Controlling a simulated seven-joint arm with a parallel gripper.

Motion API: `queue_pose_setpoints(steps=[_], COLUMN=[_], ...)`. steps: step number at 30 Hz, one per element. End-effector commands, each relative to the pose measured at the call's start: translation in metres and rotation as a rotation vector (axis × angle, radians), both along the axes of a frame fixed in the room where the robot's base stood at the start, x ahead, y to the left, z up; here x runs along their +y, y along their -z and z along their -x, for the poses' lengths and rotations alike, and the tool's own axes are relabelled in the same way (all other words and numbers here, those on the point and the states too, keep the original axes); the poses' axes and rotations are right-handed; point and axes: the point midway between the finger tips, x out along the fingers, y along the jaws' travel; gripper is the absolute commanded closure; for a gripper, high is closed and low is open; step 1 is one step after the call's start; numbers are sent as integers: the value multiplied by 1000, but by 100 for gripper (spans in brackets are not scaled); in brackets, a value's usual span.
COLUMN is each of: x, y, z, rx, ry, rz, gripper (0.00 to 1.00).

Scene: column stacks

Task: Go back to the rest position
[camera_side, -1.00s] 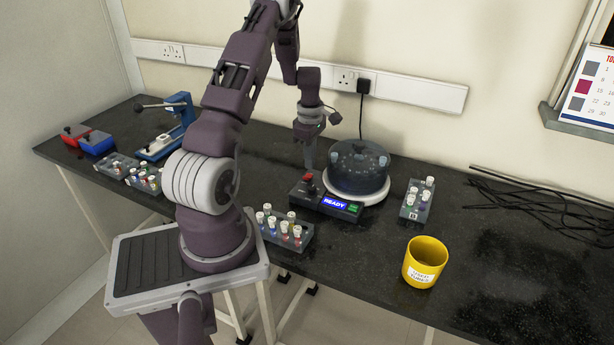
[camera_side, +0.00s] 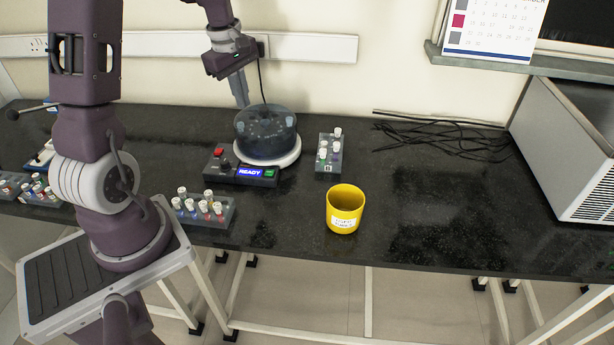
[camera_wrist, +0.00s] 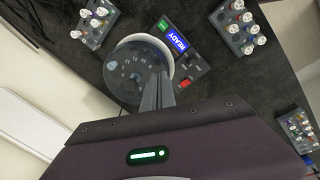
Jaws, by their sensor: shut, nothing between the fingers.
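My gripper (camera_side: 242,93) is shut and empty. In the side view it hangs above and a little left of the back of the centrifuge (camera_side: 265,128), apart from the bench. The centrifuge is round with a dark translucent lid on a white base, and its control box (camera_side: 242,174) reads READY. In the wrist view my gripper's fingers (camera_wrist: 157,92) point over the edge of the centrifuge (camera_wrist: 131,70). The gap between fingertips and lid cannot be judged exactly.
A tube rack (camera_side: 326,155) stands right of the centrifuge, and another (camera_side: 203,211) sits at the front left. A yellow cup (camera_side: 344,208) stands near the front edge. Black cables (camera_side: 450,140) lie at the back, and a grey box (camera_side: 575,140) stands far right.

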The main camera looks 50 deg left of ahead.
Motion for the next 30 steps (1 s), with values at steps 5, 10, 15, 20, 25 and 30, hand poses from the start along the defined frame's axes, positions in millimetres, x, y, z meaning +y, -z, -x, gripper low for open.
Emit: queue_pose_setpoints(steps=[5, 10, 15, 20, 25, 30], x=[-142, -227, -251, -254, -254, -253], y=[-99, -130, -126, -124, -124, -125], z=[34, 117, 167, 175, 174, 174], rx=[-121, -198, -227, -228, -229, -230], ry=[718, 1335, 1655, 1714, 1709, 1707], rz=[-154, -352, -487, -515, -513, -513], gripper=[100, 100, 100, 100, 100, 100])
